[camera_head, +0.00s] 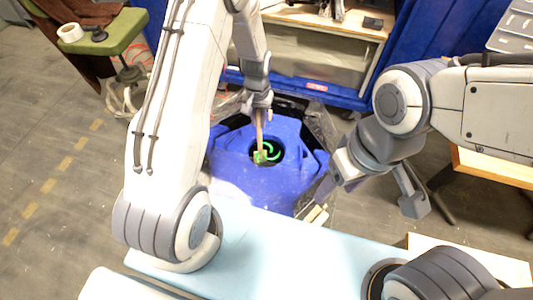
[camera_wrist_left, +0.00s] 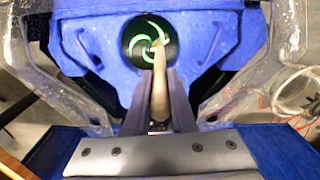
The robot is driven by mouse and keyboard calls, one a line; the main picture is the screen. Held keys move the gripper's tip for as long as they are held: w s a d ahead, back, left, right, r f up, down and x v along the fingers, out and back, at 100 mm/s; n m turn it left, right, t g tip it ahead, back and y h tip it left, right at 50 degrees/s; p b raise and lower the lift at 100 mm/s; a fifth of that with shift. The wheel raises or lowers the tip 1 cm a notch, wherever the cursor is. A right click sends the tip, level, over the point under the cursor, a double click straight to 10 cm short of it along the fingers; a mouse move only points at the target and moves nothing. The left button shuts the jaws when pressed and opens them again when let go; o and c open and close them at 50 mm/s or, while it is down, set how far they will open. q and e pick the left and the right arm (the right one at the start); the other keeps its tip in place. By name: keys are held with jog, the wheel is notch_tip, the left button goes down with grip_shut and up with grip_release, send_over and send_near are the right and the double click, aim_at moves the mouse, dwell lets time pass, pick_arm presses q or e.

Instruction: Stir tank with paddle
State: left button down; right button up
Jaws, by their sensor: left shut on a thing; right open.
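The tank (camera_head: 240,183) is a blue, faceted container with a round dark opening on top; it also shows in the left wrist view (camera_wrist_left: 205,75). Green swirls lie inside the dark opening. My left gripper (camera_head: 258,108) is above the tank and shut on the paddle (camera_head: 259,132), a thin tan stick. In the left wrist view the paddle (camera_wrist_left: 159,75) runs from between the fingers to the opening, its far end over the green swirl. How deep its end sits is hard to tell. My right gripper (camera_head: 368,205) is open and empty, right of the tank.
A light blue surface (camera_head: 275,260) lies in front of the tank. A shelf unit (camera_head: 305,65) and blue panels stand behind it. A green chair (camera_head: 115,35) holding a tape roll (camera_head: 70,32) is at the far left. Clear plastic sheeting surrounds the tank.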

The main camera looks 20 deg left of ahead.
pick_arm(q)
jog(key=d, duration=0.5)
jog(key=shift+w, duration=0.15)
dwell(0.5)
